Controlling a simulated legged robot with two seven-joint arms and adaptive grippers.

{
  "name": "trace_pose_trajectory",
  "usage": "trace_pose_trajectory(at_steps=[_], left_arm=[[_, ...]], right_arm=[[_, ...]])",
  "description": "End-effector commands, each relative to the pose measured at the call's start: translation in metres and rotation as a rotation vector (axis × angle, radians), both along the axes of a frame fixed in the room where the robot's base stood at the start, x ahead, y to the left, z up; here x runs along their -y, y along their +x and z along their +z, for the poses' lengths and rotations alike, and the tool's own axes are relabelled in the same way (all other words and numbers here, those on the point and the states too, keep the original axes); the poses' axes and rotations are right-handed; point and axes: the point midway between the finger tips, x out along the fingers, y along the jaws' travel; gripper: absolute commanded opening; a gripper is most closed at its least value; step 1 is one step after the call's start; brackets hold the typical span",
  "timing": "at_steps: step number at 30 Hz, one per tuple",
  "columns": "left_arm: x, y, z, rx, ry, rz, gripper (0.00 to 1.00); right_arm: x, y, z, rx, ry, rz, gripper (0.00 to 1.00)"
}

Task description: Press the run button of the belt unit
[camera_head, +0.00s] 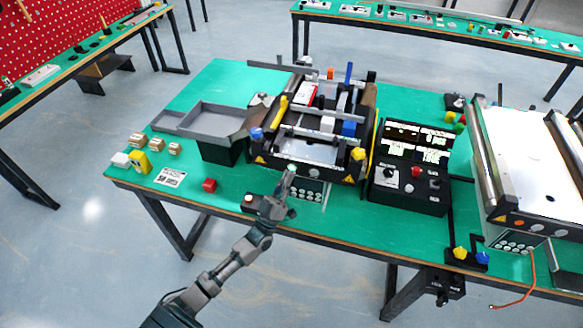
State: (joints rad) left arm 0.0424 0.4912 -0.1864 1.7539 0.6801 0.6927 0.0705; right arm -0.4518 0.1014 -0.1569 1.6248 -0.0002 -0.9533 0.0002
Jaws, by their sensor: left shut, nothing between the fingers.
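The belt unit (262,158) stands in the middle of the green table, a dark frame with rails and yellow, blue and white parts. My left gripper (290,172) reaches in from below and is shut and empty. Its tips are at the unit's front edge, beside or over a small pale green spot. I cannot tell whether that spot is the run button or whether the tips touch it. My right gripper is not in view.
A black control box (408,200) with two lit displays, knobs and a red button stands right of the unit. A second conveyor (535,165) is farther right. Grey trays (212,122), small boxes (140,161) and a red cube (209,185) lie left.

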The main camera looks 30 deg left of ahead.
Motion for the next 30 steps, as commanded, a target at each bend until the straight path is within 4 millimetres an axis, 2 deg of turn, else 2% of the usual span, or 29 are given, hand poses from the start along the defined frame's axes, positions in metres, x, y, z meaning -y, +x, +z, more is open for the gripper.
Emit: trace_pose_trajectory(at_steps=[7,21,30], left_arm=[[0.001,-0.005,0.000,-0.001,0.000,0.000,0.00],[0.011,-0.046,0.001,-0.001,0.001,0.000,0.00],[0.012,-0.048,-0.001,-0.001,0.001,0.000,0.00]], right_arm=[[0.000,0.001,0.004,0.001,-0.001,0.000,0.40],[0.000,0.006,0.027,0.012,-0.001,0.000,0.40],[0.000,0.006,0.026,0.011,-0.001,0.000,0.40]])
